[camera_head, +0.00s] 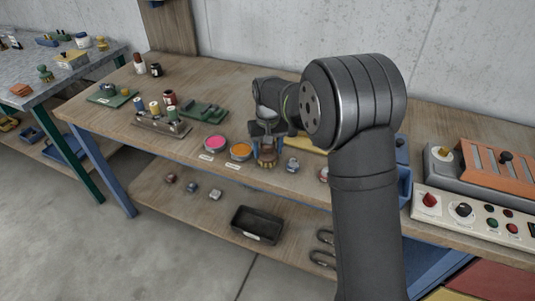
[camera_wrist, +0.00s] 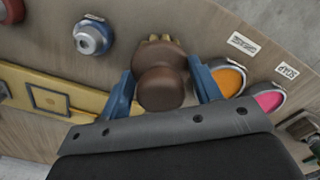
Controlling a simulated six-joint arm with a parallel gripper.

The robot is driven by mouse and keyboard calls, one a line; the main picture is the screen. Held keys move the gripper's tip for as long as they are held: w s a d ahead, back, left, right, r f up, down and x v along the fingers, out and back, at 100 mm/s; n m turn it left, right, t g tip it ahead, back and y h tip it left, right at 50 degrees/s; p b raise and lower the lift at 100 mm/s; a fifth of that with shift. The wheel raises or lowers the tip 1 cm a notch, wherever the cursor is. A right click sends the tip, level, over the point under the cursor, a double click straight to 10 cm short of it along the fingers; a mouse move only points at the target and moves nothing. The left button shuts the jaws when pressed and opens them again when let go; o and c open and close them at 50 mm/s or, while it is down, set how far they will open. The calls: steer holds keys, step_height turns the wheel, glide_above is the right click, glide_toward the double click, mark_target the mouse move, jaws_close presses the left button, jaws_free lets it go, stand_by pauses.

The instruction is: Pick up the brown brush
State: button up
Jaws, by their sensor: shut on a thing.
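The brown brush (camera_wrist: 160,80) has a rounded brown body with a lighter, tan part at its far end in the wrist view. It sits between the two blue fingers of my gripper (camera_wrist: 163,88), which is shut on it. In the head view the brush (camera_head: 267,158) shows under my gripper (camera_head: 267,140) near the front edge of the wooden table (camera_head: 120,108). I cannot tell whether the brush still touches the table top.
An orange pot (camera_head: 240,151) and a pink pot (camera_head: 215,143) stand left of the brush. A small grey-blue knob-like object (camera_head: 292,165) is close on its right. A yellow panel (camera_wrist: 50,97) lies behind. A control box (camera_head: 470,215) stands at far right.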

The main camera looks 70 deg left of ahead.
steer(key=shift+r, duration=0.15)
step_height(320, 180, up, 4)
steer(key=shift+r, duration=0.1)
steer(key=w+d+r, duration=0.6)
steer(key=w+d, duration=0.1)
steer(key=w, duration=0.2)
steer(key=shift+d+r, duration=0.25)
steer(key=shift+r, duration=0.05)
steer(key=o, duration=0.6)
steer(key=c, duration=0.4)
steer(key=shift+w+d+f, duration=0.5)
steer(key=shift+d+f, duration=0.15)
steer(key=shift+f, duration=0.25)
steer(key=shift+w+d+f, duration=0.5)
steer(key=shift+d+f, duration=0.2)
steer(key=shift+f, duration=0.25)
steer(key=shift+w+d+f, duration=0.5)
steer(key=shift+d+f, duration=0.15)
steer(key=shift+f, duration=0.25)
